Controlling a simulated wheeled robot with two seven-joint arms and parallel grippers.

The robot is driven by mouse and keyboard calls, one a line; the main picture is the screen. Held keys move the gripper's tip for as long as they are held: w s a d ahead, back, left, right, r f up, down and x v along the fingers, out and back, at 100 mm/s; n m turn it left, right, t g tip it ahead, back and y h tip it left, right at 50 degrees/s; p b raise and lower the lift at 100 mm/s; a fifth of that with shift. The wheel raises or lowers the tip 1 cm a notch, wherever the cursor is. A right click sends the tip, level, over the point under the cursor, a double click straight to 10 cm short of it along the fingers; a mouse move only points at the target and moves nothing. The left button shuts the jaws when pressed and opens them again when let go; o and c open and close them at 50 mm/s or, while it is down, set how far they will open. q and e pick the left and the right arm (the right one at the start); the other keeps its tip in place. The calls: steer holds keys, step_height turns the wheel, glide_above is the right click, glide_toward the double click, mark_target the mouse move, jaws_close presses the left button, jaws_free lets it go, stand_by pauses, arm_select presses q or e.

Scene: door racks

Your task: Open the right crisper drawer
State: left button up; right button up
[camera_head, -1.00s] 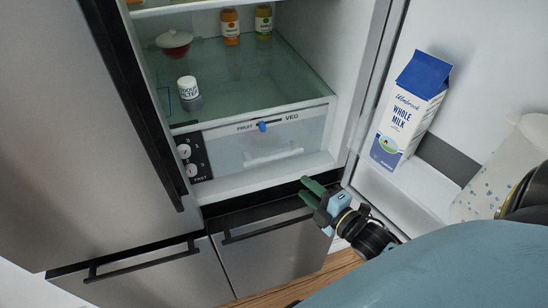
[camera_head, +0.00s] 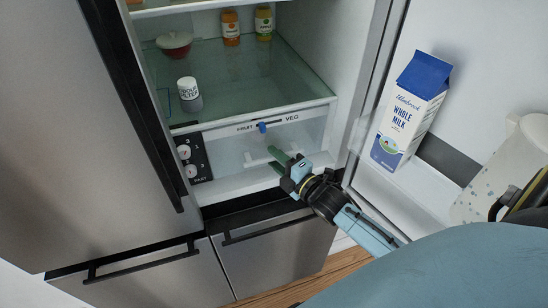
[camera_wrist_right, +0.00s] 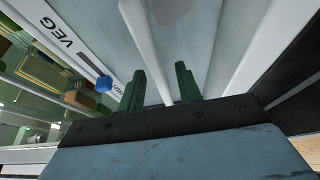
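The crisper drawer (camera_head: 232,150) is a clear-fronted drawer under the glass shelf. It looks closed. Its pale bar handle (camera_head: 258,161) is low on the front, with its right end near my right gripper (camera_head: 278,156). In the right wrist view, the handle (camera_wrist_right: 148,45) runs between the two green fingers of my right gripper (camera_wrist_right: 161,86). The fingers are apart, with a gap on each side of the bar. A blue slider (camera_head: 262,127) sits on the FRUIT–VEG strip above; it also shows in the wrist view (camera_wrist_right: 104,83). My left gripper is not in view.
A dial panel (camera_head: 193,158) is left of the drawer. The open right door holds a milk carton (camera_head: 408,110) and a speckled pitcher (camera_head: 490,180), close to my right arm. The glass shelf (camera_head: 235,90) carries a white jar (camera_head: 189,95). Freezer drawers (camera_head: 270,255) are below.

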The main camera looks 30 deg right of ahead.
steer(key=shift+w+a, duration=0.1)
steer(key=shift+w, duration=0.4)
jaws_close()
